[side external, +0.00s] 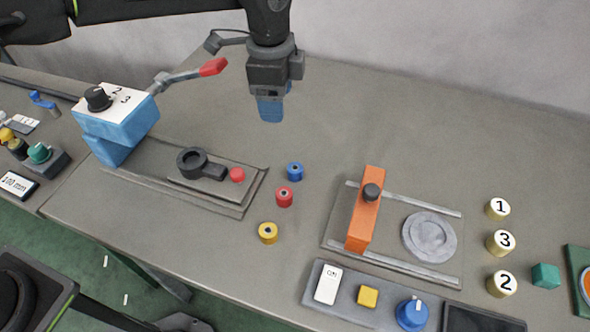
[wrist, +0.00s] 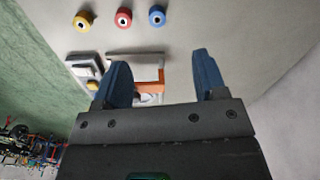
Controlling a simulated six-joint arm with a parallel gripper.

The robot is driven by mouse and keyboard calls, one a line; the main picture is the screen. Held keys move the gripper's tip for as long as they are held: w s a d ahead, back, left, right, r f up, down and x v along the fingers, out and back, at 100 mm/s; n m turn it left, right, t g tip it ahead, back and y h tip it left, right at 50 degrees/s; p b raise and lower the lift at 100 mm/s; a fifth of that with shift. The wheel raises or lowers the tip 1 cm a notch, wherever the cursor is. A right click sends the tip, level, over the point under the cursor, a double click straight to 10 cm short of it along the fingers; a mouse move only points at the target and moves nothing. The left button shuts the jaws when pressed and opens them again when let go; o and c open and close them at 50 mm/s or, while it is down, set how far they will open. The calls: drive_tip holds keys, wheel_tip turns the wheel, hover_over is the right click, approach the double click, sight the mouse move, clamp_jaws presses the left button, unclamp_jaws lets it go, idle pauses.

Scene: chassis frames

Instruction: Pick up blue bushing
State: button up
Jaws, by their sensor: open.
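The blue bushing (side external: 295,172) stands on the grey table, behind a red bushing (side external: 284,196) and a yellow bushing (side external: 268,233). In the wrist view the blue bushing (wrist: 157,17) is the rightmost of the three, with the red bushing (wrist: 123,18) and the yellow bushing (wrist: 84,21) to its left. My gripper (side external: 270,108) is above the table, up and to the left of the blue bushing in the side view. Its blue fingers are apart with nothing between them, as the wrist view also shows my gripper (wrist: 160,75).
A grey plate with a black ring fixture (side external: 193,162) and a blue block with a lever (side external: 120,120) stand left. An orange bar (side external: 364,210) on rails stands right, beside a grey disc (side external: 430,237). A button panel (side external: 345,290) is in front. The table behind the bushings is clear.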

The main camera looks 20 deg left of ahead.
drive_tip(key=d+f+m, duration=0.2)
drive_tip(key=d+f, duration=0.2)
hover_over(293, 167)
drive_tip(key=shift+g, duration=0.3)
drive_tip(key=f, duration=0.7)
drive_tip(key=shift+w+d+f, duration=0.1)
drive_tip(key=shift+d+f, duration=0.15)
drive_tip(key=shift+f, duration=0.15)
drive_tip(key=shift+a+f, duration=0.2)
drive_tip(key=shift+f, duration=2.65)
drive_tip(key=shift+c, duration=0.3)
drive_tip(key=c, duration=1)
